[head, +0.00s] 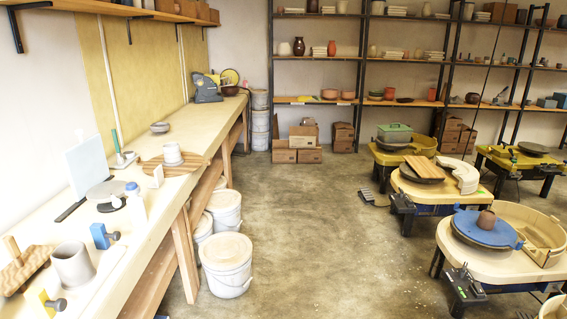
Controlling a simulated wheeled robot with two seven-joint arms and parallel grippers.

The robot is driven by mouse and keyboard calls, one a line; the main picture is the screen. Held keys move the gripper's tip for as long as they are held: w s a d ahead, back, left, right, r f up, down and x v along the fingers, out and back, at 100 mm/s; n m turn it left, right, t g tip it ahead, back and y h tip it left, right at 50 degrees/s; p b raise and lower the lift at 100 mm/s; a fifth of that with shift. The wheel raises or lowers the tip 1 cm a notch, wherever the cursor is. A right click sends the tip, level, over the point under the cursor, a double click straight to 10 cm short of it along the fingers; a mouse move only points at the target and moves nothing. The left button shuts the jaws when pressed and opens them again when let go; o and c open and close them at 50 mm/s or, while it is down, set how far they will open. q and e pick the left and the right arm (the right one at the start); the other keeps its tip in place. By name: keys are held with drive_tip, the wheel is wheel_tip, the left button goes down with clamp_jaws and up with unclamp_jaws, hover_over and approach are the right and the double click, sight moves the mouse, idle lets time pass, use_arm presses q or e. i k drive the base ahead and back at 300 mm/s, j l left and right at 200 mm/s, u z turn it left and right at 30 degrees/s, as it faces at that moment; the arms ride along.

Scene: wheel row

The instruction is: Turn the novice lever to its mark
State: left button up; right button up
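Several pottery wheels stand on the right. I cannot tell which wheel carries the novice lever. Neither of my grippers is in view.
A long workbench (205,150) with pots and tools runs along the left wall. Lidded white buckets (227,278) stand beside it. A foot pedal (373,198) lies on the floor by the wheels. The concrete floor (310,230) between bench and wheels is clear. Shelves (320,58) line the back.

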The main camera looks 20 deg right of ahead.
sight(462, 272)
drive_tip(key=i+z, duration=0.3)
drive_tip(key=i, duration=0.4)
drive_tip(key=i+z, duration=0.3)
drive_tip(key=i, duration=0.35)
drive_tip(key=i+z, duration=0.8)
drive_tip(key=i+j+z, duration=0.15)
drive_tip(key=z, duration=0.25)
drive_tip(key=i+z, duration=0.35)
drive_tip(key=z, duration=0.15)
drive_tip(key=i+j+z, duration=0.15)
drive_tip(key=i+z, duration=0.15)
drive_tip(key=z, duration=0.2)
drive_tip(key=i+j+z, duration=0.25)
drive_tip(key=z, duration=0.25)
drive_tip(key=i+j+z, duration=0.2)
drive_tip(key=i+j, duration=0.05)
